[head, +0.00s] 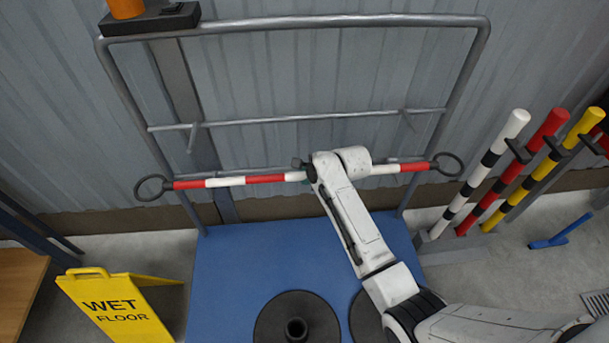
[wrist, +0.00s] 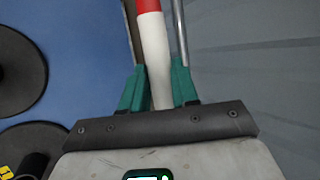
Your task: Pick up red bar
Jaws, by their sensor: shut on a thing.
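A red-and-white banded bar (head: 265,179) with a dark ring at each end lies nearly level across the front of a grey metal frame (head: 300,118). My gripper (head: 304,170) is at the middle of the bar, mostly hidden behind my wrist in the head view. In the wrist view, the two teal fingers of my gripper (wrist: 157,85) are shut on a white band of the bar (wrist: 154,50), with a red band beyond. I cannot tell whether the bar still touches supports on the frame. A separate red-and-black pole (head: 515,170) leans in a rack at the right.
A blue platform (head: 235,265) lies below, bearing round black bases (head: 275,320). A yellow wet-floor sign (head: 115,305) stands at left. White (head: 485,172) and yellow poles (head: 545,165) lean at right. A blue object (head: 562,232) lies on the floor.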

